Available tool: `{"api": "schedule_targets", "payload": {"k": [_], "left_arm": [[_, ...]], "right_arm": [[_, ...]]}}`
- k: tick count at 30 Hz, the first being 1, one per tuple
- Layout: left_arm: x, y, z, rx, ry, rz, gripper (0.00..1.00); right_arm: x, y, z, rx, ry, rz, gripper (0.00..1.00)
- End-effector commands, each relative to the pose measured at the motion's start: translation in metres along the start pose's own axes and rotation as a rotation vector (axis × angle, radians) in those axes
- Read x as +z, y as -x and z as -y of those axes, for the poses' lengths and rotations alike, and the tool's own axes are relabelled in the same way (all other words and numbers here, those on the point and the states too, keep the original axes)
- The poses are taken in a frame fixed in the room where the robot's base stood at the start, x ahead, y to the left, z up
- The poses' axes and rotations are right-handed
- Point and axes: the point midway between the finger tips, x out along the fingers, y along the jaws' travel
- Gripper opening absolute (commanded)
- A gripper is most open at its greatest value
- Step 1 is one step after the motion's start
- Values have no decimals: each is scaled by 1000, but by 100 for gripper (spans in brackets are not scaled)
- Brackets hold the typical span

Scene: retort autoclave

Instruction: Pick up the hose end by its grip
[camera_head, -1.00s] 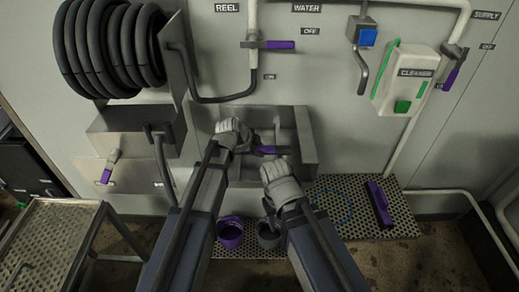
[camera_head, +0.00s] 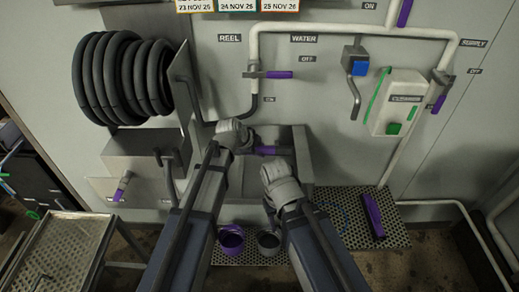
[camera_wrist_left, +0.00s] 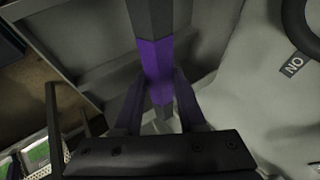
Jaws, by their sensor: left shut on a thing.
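The hose end's purple grip (camera_wrist_left: 157,62) is a band on a dark grey bar. In the left wrist view it runs between the two fingers of my left gripper (camera_wrist_left: 158,100), which are shut on it. In the head view a purple piece (camera_head: 272,150) shows just right of my left gripper (camera_head: 238,140), in front of the grey wall box (camera_head: 304,160). The left fingertips are mostly hidden there by the wrist. My right gripper (camera_head: 272,178) is lower and to the right, apart from the purple piece. Its jaws are hidden.
A coiled black hose (camera_head: 122,78) hangs at upper left. A purple cup (camera_head: 231,240) and a grey cup (camera_head: 268,242) stand low between my arms. A purple block (camera_head: 373,216) lies on the perforated step (camera_head: 395,235). A perforated cart (camera_head: 62,250) stands at left.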

Motion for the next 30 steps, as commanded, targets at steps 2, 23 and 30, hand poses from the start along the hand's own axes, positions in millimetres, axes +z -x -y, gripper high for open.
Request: {"api": "schedule_targets", "payload": {"k": [2,23,30], "left_arm": [[-2,4,3,-1,0,0,0],[-17,40,25,-1,0,0,0],[-11,27,17,-1,0,0,0]], "right_arm": [[0,5,0,0,0,0,50],[3,50,-5,0,0,0,50],[2,33,-3,0,2,0,50]]}}
